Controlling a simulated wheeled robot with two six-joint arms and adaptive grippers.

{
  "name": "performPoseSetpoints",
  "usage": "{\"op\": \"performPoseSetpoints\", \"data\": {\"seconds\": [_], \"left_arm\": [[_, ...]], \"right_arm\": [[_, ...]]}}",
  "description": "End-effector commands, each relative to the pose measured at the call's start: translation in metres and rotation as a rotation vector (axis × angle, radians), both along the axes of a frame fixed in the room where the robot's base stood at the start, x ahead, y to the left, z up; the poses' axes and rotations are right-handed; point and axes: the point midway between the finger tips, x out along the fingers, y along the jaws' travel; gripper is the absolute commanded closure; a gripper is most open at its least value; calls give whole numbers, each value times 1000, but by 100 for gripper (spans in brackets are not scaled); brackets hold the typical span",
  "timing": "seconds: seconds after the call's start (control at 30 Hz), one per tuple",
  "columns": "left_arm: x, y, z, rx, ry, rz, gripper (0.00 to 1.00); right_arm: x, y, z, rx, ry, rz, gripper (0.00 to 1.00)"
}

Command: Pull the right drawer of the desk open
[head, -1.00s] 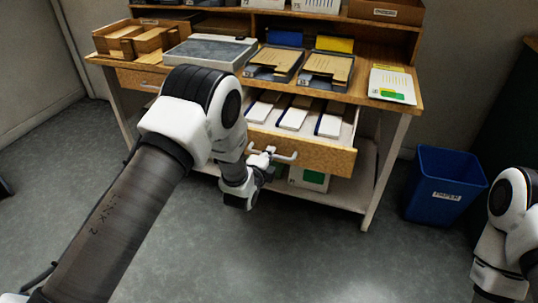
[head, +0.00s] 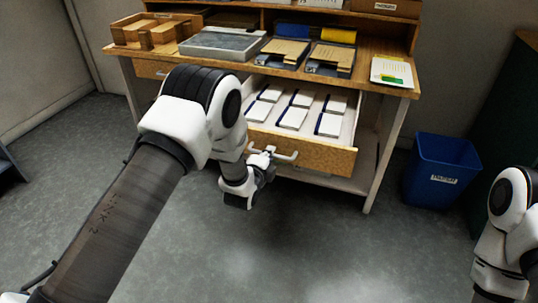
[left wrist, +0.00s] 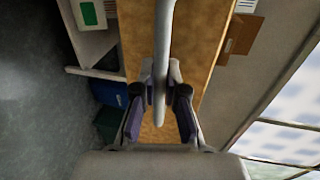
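The desk's right drawer (head: 325,156) is pulled well out in the head view, its inside showing two rows of white boxes with dark blue edges. Its pale bar handle (head: 287,156) is on the wooden front. My left gripper (head: 268,155) is at the handle's left part. In the left wrist view, the handle bar (left wrist: 163,50) runs between the two fingers of my left gripper (left wrist: 161,85), which are closed in on it from both sides. My right arm shows at the right edge of the head view; its gripper is out of frame.
The desk top (head: 395,88) holds a wooden organizer (head: 152,32), a grey-topped box (head: 220,43), two dark trays with brown folders and a paper pad (head: 393,71). A blue bin (head: 440,172) stands right of the desk. The floor in front is clear.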

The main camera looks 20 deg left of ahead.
Motion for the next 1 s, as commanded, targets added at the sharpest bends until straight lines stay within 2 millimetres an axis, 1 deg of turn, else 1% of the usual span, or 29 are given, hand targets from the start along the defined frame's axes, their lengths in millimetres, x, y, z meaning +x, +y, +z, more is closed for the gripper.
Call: {"op": "performPoseSetpoints", "data": {"seconds": [0.03,0.07,0.1,0.37,0.47,0.57,0.8,0.9,1.0], "left_arm": [[0,0,0,0,1,0,75],[0,0,0,0,1,0,64],[0,0,0,0,1,0,63],[-1,0,0,0,1,0,63],[-7,0,1,0,2,0,63],[-22,1,4,0,3,0,63],[-83,3,16,1,5,0,63],[-103,3,20,1,3,0,63],[-114,4,23,0,2,0,63]], "right_arm": [[0,0,0,0,0,0,60],[0,0,0,0,0,0,60],[0,0,0,0,0,0,60],[0,0,0,0,0,0,60],[0,0,0,0,0,0,60],[0,0,0,0,0,0,60],[0,0,0,0,0,0,60],[0,0,0,0,0,0,60],[0,0,0,0,0,0,60]]}}
